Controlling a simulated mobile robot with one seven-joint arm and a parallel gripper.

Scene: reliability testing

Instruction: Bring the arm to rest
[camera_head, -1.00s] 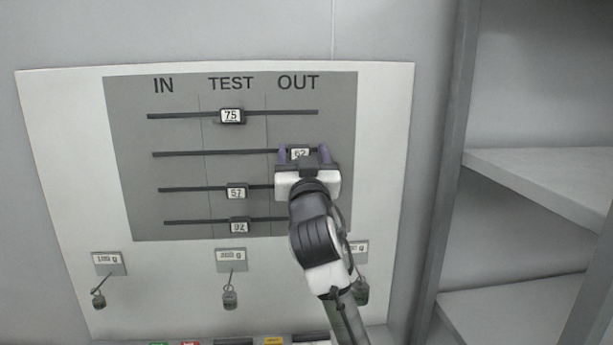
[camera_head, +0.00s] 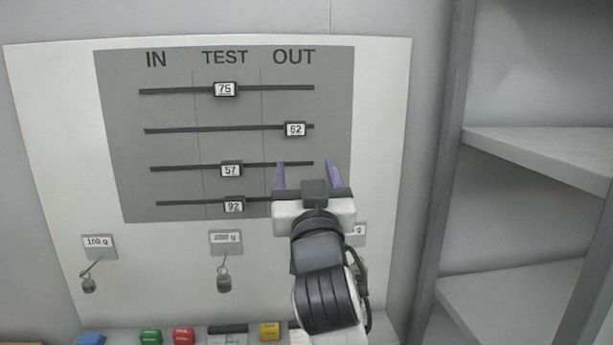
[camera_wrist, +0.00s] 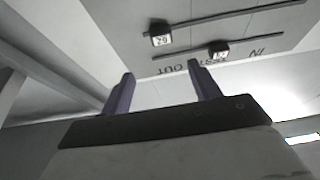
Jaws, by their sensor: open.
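My gripper (camera_head: 306,176) is open and empty in the head view, its two purple fingers pointing up in front of the lower right of the grey slider panel (camera_head: 122,190). The fingers also show apart in the wrist view (camera_wrist: 160,90), with nothing between them. The slider marked 62 (camera_head: 295,129) sits under OUT, above and apart from the fingertips. The sliders marked 75 (camera_head: 225,90), 57 (camera_head: 231,169) and 92 (camera_head: 233,204) sit under TEST. My gripper and arm hide the right end of the lowest rail and part of the right weight's label.
Weights hang from hooks below the panel, one at left (camera_head: 88,284) and one in the middle (camera_head: 223,281). Blue (camera_head: 90,339), green (camera_head: 150,336), red (camera_head: 183,335) and yellow (camera_head: 269,331) blocks lie along the bottom. A shelf unit (camera_head: 540,150) stands at right.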

